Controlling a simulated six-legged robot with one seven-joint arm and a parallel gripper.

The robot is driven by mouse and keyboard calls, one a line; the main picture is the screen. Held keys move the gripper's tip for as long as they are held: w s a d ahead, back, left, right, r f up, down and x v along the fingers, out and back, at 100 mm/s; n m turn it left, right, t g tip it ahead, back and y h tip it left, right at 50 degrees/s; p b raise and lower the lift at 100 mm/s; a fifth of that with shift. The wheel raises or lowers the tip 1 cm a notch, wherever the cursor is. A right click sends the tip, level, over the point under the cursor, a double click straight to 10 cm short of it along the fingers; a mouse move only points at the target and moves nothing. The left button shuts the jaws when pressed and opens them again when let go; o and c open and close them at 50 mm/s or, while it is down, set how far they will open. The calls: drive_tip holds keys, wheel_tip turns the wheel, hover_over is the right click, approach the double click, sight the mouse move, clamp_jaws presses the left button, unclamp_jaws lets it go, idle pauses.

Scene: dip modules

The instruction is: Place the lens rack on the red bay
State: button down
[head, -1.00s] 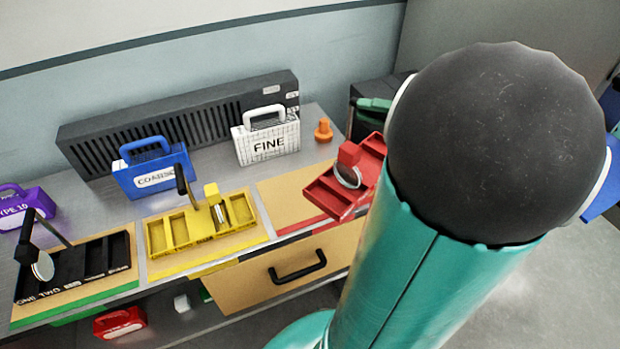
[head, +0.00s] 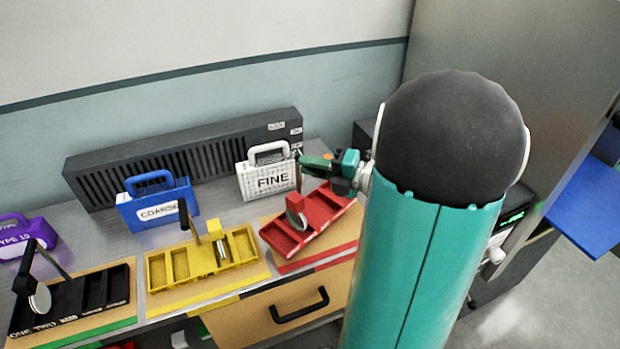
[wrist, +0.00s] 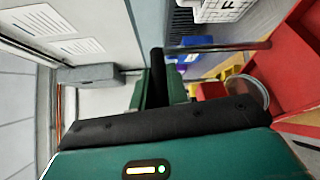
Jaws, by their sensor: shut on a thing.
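The lens rack (head: 328,212) is a red tray with compartments, a red block and a round lens. It lies over the red bay (head: 318,256), a tan panel with a red front strip, turned somewhat relative to it. I cannot tell whether it touches the panel. My gripper (head: 304,166) comes in from the right and is shut on the rack's dark handle, above the tray. In the wrist view, a dark rod runs from my gripper (wrist: 158,72) towards the red rack (wrist: 290,75) at right. My arm hides part of the bay's right side.
A yellow tray (head: 170,268) stands left of the bay, with a black tray (head: 65,308) farther left. Behind are a white FINE case (head: 272,181), a blue case (head: 158,207) and a dark slotted unit (head: 185,155). A drawer handle (head: 300,306) is below.

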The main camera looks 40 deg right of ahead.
drive_tip(key=shift+w+a+f, duration=0.1)
drive_tip(key=shift+w+f, duration=0.05)
drive_tip(key=shift+f, duration=0.8)
drive_tip(key=shift+w+a+f, duration=0.1)
drive_tip(key=shift+w+f, duration=0.05)
drive_tip(key=shift+f, duration=0.85)
drive_tip(key=c, duration=1.4)
unclamp_jaws()
drive_tip(key=shift+o, duration=0.2)
